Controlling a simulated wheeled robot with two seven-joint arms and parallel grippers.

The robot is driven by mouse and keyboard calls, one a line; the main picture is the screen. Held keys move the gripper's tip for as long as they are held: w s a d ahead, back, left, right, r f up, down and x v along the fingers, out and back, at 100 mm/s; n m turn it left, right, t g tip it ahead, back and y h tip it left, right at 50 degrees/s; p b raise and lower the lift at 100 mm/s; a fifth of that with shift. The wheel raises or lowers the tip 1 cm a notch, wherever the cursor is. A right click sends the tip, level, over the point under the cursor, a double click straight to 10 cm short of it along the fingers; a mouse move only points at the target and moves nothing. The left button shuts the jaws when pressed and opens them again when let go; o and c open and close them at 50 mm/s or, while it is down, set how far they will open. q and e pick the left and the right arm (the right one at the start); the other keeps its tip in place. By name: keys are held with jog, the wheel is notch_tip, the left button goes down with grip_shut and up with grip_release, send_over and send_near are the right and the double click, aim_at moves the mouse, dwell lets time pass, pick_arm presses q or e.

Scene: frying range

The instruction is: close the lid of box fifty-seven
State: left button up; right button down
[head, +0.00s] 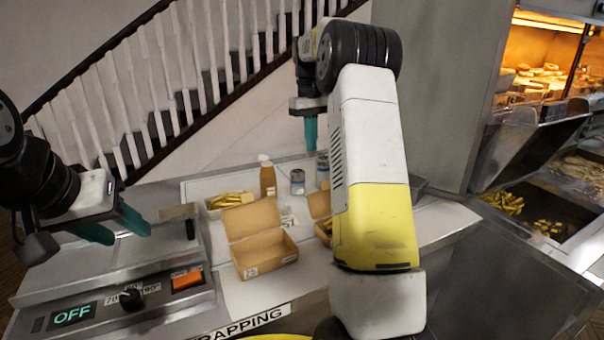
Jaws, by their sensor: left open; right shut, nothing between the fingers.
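A brown cardboard box (268,258) stands on the counter near the middle, its lid (251,218) raised and tilted back. A small label is on its front, too small to read surely. A second brown box (319,206), its lid also up, is mostly hidden behind my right arm, with yellow fries at its edge. I cannot tell which one is box fifty-seven. My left gripper (118,228) is open and empty, left of the boxes above the sealing machine. My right gripper (309,134) is shut and empty, pointing down above the back of the counter, beyond the boxes.
A sealing machine (120,290) with an OFF display fills the front left. A brown bottle (268,180), a can (298,182) and a container of fries (230,201) stand behind the boxes. A fryer station is at the right. Counter left of my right arm is partly clear.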

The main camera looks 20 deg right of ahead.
jog(key=f, duration=0.2)
send_over(327, 198)
jog(key=w+a, duration=0.1)
jog(key=w, duration=0.2)
jog(key=shift+f, duration=3.3)
jog(key=shift+s+a, duration=0.2)
jog(key=shift+r, duration=0.1)
